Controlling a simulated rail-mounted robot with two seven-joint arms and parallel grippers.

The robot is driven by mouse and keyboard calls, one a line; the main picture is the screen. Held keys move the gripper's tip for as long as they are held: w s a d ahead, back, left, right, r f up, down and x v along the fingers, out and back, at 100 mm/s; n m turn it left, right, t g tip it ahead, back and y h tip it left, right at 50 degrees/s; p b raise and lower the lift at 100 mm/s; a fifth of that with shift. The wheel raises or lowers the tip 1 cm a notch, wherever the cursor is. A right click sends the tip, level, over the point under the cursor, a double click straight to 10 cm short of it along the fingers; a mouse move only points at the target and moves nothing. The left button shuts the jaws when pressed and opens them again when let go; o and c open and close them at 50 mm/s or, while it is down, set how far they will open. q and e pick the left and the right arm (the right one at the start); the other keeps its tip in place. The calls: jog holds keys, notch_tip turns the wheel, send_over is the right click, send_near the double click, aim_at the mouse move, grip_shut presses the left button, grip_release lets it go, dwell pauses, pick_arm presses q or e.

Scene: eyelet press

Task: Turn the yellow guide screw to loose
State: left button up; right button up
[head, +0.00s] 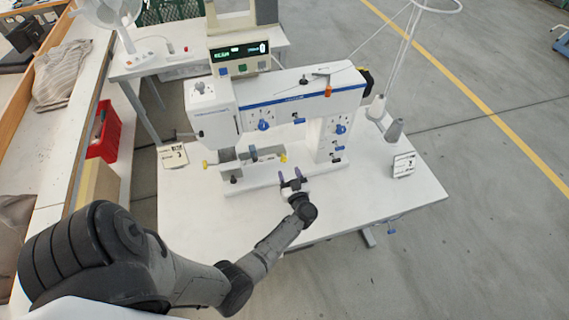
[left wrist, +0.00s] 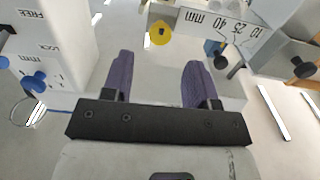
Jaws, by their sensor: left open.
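The yellow guide screw (head: 283,158) is a small round knob at the right end of the grey guide bar (head: 266,152), low on the front of the white press. In the left wrist view the yellow screw (left wrist: 160,33) shows beside a white scale plate (left wrist: 213,24) marked in mm. My left gripper (head: 290,174) is in front of the press, just short of the screw. Its two purple fingers (left wrist: 158,62) are open and empty, with the screw beyond the gap between the tips, apart from them. My right gripper is not in view.
Blue knobs (head: 263,125) stick out of the press body (head: 290,105). In the wrist view, the press column with blue knobs (left wrist: 35,81) is close on the left. The white table (head: 390,200) is clear at front right.

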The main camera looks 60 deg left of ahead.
aim_at(284, 160)
pick_arm(q)
jog(key=b+x, duration=0.2)
jog(key=x, duration=0.3)
jog(key=shift+w+a, duration=0.15)
jog(key=shift+a, duration=0.55)
jog(key=c, duration=0.9)
